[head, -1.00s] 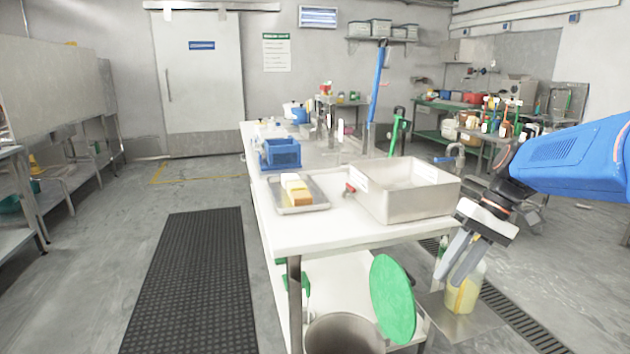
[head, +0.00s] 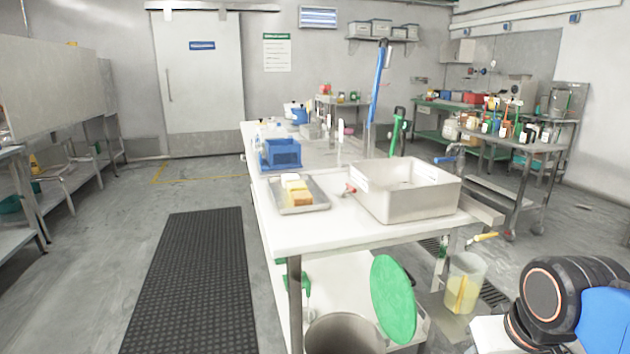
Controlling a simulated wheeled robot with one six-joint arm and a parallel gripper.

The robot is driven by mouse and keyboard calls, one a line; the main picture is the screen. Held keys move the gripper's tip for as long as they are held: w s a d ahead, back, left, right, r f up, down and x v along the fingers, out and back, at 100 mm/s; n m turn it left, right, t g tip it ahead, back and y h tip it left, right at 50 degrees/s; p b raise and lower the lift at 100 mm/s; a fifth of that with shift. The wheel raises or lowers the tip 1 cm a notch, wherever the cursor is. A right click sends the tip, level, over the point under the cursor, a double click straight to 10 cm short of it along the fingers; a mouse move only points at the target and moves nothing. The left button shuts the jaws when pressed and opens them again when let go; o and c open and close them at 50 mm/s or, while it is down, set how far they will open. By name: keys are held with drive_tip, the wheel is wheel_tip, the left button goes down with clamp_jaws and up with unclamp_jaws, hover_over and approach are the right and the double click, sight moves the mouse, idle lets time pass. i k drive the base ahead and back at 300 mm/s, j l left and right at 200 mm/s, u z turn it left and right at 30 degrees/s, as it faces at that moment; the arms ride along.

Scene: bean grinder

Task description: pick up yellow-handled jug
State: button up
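A translucent jug (head: 465,271) with a yellow upright strip that looks like its handle stands upright on a low grey surface right of the white table, in the head view. Pale yellow shows in its lower part. My gripper (head: 490,337) is at the bottom edge, below and right of the jug in the picture. Only its white body shows; its fingers are out of frame, so its opening is hidden. The jug stands free of the visible part of my gripper.
A white table (head: 325,238) holds a steel basin (head: 408,205), a tray (head: 318,205) with yellow blocks and a blue crate (head: 281,154). A yellow lever (head: 484,237) sticks out above the jug. A green disc (head: 392,300) leans below the table. The black mat's aisle (head: 190,280) is clear.

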sight(463, 288)
drive_tip(key=u, duration=0.4)
drive_tip(key=l+u, duration=0.45)
drive_tip(key=l, duration=0.15)
drive_tip(key=k+l+u, duration=0.1)
drive_tip(key=l+u, duration=0.4)
drive_tip(key=k+l, duration=0.1)
drive_tip(key=l, duration=0.25)
drive_tip(key=k+l, duration=0.1)
drive_tip(key=l, duration=0.25)
drive_tip(key=k+l+u, duration=0.1)
drive_tip(key=l, duration=0.25)
drive_tip(key=k+l, duration=0.1)
drive_tip(key=l, duration=0.25)
drive_tip(key=k+l+u, duration=0.1)
drive_tip(key=l, duration=0.25)
drive_tip(key=k, duration=0.6)
